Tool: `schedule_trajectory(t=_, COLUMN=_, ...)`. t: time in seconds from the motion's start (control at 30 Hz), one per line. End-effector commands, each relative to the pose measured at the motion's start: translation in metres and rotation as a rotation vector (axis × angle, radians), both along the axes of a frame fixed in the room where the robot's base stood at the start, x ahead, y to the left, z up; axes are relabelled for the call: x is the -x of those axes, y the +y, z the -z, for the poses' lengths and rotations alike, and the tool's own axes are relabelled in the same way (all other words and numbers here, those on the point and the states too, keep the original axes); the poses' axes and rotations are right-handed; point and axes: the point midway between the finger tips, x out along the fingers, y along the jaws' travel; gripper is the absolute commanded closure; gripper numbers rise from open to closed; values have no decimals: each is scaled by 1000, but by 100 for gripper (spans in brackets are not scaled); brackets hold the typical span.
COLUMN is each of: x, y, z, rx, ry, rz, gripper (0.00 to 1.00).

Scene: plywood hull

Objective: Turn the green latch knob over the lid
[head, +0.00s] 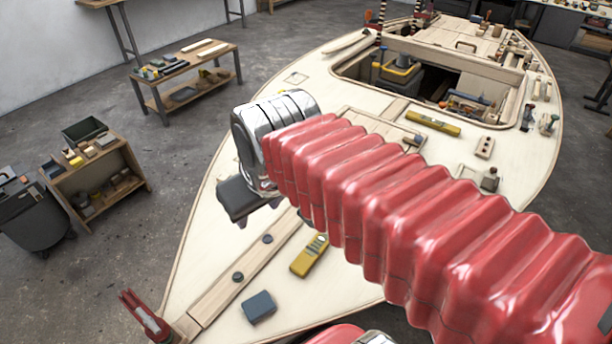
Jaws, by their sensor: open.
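My red ribbed arm crosses the view from the lower right to a chrome wrist. Below the wrist, my dark gripper (241,222) hangs over the pale plywood deck (215,265). Its fingertips are small and partly hidden, and I see nothing held in them. A framed wooden panel (372,122), perhaps the lid, lies in the deck just beyond my arm, which covers its near part. A small grey fitting (416,140) sits at its right end.
A yellow tool (309,256) and a blue-grey block (259,307) lie on the near deck. A yellow level (433,122) lies by the open hatch (420,88). A wooden strip (245,267) with dark knobs runs along the bow. A red clamp (145,318) stands at the deck edge.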

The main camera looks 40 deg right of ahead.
Motion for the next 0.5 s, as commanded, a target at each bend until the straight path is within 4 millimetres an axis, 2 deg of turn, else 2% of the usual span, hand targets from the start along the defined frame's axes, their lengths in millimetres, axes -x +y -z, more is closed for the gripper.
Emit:
schedule_trajectory(t=0.3, x=-57, y=-40, z=-10, rx=61, ry=107, rz=-81, gripper=55)
schedule_trajectory(t=0.5, x=-92, y=-69, z=-8, rx=84, ry=173, rz=-138, gripper=55)
